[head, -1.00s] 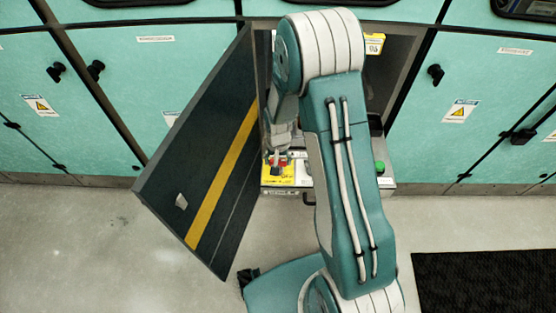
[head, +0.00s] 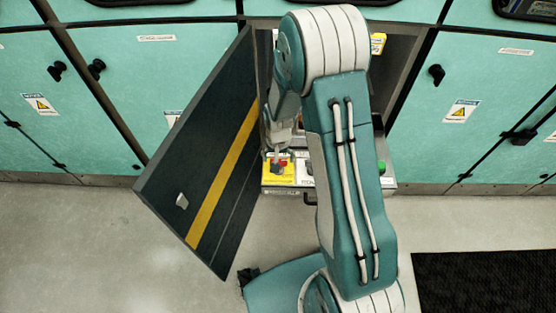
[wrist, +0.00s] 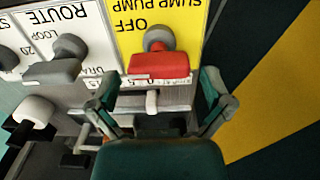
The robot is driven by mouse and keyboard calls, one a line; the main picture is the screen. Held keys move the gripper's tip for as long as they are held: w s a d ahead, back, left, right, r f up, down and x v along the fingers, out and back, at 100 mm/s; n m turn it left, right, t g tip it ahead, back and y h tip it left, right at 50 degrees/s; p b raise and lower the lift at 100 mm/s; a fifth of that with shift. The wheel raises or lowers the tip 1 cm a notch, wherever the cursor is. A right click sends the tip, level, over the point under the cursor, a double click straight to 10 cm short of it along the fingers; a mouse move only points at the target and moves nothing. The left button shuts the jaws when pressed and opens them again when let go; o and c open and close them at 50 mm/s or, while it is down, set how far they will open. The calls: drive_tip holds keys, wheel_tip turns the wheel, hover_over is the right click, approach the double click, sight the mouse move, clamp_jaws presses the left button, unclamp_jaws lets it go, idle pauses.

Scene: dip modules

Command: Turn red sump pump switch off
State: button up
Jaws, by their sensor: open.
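The red sump pump switch (wrist: 158,65) sits on a grey knob on a yellow panel (wrist: 185,18). The panel's words "SUMP PUMP" and "OFF" read upside down in the wrist view. In the head view, the yellow panel (head: 279,181) is at the front left of the pulled-out module, with the small red switch on it. My gripper (wrist: 159,80) is open, one finger on each side of the red switch; contact is not visible. In the head view my gripper (head: 279,157) is just above the panel. The arm hides part of the module.
A grey route switch (wrist: 52,67) on a white panel stands left of my gripper in the wrist view. A dark open door (head: 205,160) with a yellow stripe is close on the left. A green button (head: 381,166) is at the module's right.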

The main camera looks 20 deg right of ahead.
wheel_tip(320, 180, up, 11)
drive_tip(key=shift+f, duration=0.2)
idle(0.5)
drive_tip(key=s+r+n+t, duration=0.15)
drive_tip(key=s+r, duration=0.25)
drive_tip(key=r, duration=0.4)
drive_tip(key=s+r+n+t, duration=0.1)
drive_tip(key=s+r+t, duration=0.1)
drive_tip(key=s+r, duration=0.45)
drive_tip(key=s+r+n+t, duration=0.1)
drive_tip(key=s+r+t, duration=0.1)
drive_tip(key=s+r, duration=0.6)
drive_tip(key=shift+s+r, duration=0.15)
drive_tip(key=shift+s, duration=0.95)
